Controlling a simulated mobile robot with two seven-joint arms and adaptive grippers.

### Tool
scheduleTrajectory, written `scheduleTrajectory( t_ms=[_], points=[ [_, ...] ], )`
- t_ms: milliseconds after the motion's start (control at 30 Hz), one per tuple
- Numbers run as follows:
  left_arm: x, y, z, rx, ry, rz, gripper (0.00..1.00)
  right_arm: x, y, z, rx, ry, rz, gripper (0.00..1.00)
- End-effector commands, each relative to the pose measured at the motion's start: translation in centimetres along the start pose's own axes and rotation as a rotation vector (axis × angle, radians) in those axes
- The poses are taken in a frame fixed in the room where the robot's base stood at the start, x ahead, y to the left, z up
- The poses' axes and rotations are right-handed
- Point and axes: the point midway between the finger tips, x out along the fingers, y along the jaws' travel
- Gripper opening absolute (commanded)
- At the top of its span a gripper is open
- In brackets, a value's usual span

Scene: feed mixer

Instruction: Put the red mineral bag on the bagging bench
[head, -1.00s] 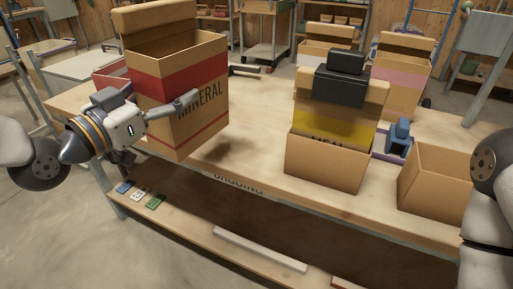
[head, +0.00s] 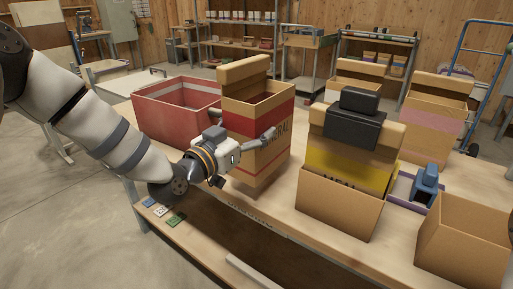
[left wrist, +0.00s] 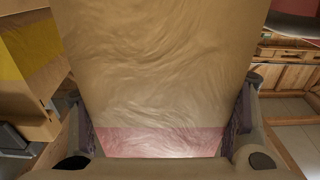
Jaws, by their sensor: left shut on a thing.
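The red mineral bag (head: 254,157) is a tall tan paper bag with red bands and the word MINERAL partly visible. It stands upright in the head view, over the left part of the bagging bench (head: 300,222). I cannot tell whether its bottom touches the bench top. My left gripper (head: 247,147) is shut on the bag from its near left side, one finger lying across the printed face. In the left wrist view, the bag (left wrist: 160,70) fills the middle between both fingers. My right gripper is out of view.
A red open bin (head: 170,118) stands behind the bag at left. Another open carton (head: 465,240) and a blue tool (head: 426,183) are farther right.

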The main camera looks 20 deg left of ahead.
Motion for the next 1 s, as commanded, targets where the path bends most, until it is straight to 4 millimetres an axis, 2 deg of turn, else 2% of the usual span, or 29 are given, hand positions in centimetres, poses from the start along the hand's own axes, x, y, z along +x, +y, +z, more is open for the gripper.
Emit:
scheduleTrajectory(
  t_ms=[33,167,333,667,700,800,1000],
  points=[
    [0.4,0.0,1.5,-0.004,-0.014,0.000,0.09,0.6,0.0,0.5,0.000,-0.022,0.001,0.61],
    [1.2,0.2,2.6,-0.004,-0.012,0.000,0.09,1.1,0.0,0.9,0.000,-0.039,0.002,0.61],
    [1.3,0.2,5.6,-0.005,-0.013,-0.001,0.09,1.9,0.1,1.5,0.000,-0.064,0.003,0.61],
    [1.3,0.2,5.6,-0.001,-0.007,0.000,0.09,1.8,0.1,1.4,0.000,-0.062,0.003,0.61],
    [1.3,0.2,5.7,-0.001,-0.007,0.000,0.72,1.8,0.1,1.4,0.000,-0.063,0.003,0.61],
    [1.3,0.2,5.5,0.000,-0.006,0.000,0.90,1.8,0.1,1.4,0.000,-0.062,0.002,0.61],
    [1.2,0.2,5.5,0.000,-0.005,0.000,0.90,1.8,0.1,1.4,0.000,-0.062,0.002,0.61]
  ],
)
